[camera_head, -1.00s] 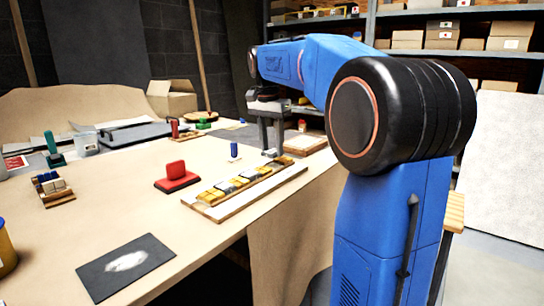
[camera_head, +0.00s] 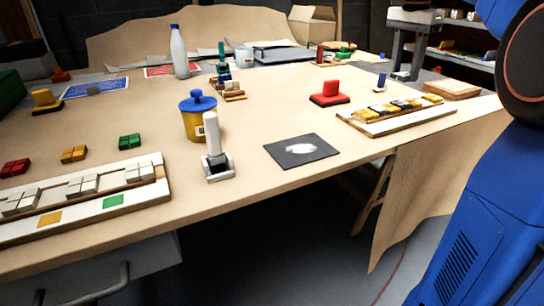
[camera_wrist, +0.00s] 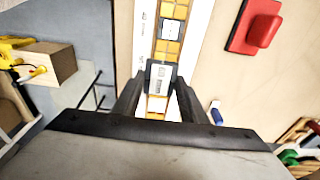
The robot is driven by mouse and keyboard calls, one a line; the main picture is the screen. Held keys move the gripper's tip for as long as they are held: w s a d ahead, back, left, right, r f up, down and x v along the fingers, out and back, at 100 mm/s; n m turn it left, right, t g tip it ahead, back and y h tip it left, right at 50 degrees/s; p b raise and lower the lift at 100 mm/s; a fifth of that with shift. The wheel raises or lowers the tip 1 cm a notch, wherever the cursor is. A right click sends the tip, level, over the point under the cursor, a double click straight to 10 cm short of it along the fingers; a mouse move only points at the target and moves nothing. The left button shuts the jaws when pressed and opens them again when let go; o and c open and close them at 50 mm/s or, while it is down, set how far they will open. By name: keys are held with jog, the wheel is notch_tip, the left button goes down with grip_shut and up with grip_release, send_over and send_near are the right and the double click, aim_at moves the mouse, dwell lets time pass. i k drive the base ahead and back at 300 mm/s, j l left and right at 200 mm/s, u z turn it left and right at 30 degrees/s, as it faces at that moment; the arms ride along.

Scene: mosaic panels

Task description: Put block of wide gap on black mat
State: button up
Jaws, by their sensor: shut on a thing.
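A red block-shaped tool (camera_head: 330,94) stands behind the mat. A white-handled stamp (camera_head: 214,150) and a blue-lidded yellow jar (camera_head: 198,112) stand left of it. Another panel (camera_head: 70,221) with white blocks lies at front left. Bare table surrounds the mat.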

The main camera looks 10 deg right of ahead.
aim_at(301, 148)
jog(key=k+j, duration=0.1)
jog(key=j, duration=0.3)
jog(key=k+j, duration=0.15)
jog(key=j, duration=0.25)
jog(key=k+j, duration=0.1)
jog(key=j, duration=0.3)
jog(key=k+j, duration=0.1)
jog(key=j, duration=0.25)
